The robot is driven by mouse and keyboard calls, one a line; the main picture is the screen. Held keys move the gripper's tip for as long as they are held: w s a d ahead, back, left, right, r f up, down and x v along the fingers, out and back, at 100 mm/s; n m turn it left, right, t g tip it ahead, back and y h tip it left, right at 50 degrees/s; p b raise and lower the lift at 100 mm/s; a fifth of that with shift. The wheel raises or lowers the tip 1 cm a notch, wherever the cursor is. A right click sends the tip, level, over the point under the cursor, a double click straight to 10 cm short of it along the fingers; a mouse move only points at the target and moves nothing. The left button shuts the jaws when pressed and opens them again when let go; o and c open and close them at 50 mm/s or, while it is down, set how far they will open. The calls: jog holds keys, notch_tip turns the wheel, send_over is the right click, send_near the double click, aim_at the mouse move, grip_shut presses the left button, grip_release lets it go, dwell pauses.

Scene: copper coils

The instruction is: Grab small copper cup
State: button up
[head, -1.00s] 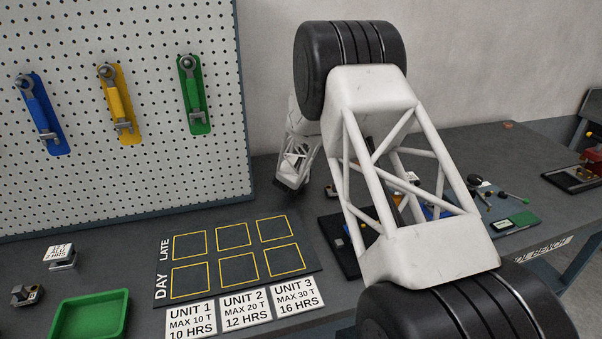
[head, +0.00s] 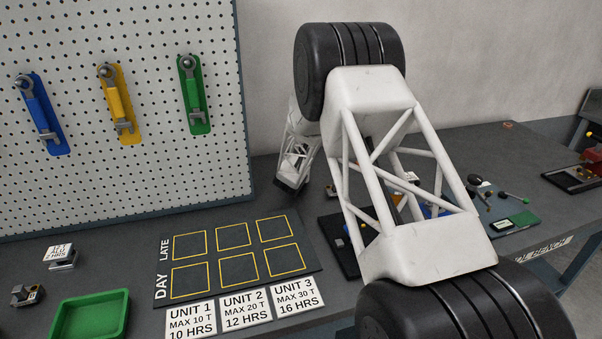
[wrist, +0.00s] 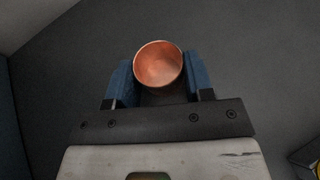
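The small copper cup (wrist: 158,63) shows in the wrist view as a round, open rim with a shiny orange inside. I look down into it, and it appears empty. My gripper (wrist: 160,72) has its two blue fingers on either side of the cup, one left and one right. The fingers lie very close to the cup's sides; whether they press on it is not clear. In the head view the cup and the fingertips cannot be made out, with my arm standing in front of much of the bench.
A dark planning board (head: 232,258) with yellow squares lies on the grey bench (head: 140,320). A green tray (head: 90,315) is at the front left. A pegboard (head: 150,100) with wrenches stands behind. Bare dark surface surrounds the cup in the wrist view.

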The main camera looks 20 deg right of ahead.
jog(key=shift+c, duration=0.4)
jog(key=shift+r, duration=0.15)
jog(key=shift+r, duration=0.55)
notch_tip(320, 180, up, 2)
jog(key=s, duration=0.5)
jog(key=s+a+r, duration=0.1)
jog(key=s, duration=0.4)
jog(key=s+a, duration=0.1)
jog(key=s, duration=0.5)
jog(key=shift+r, duration=0.3)
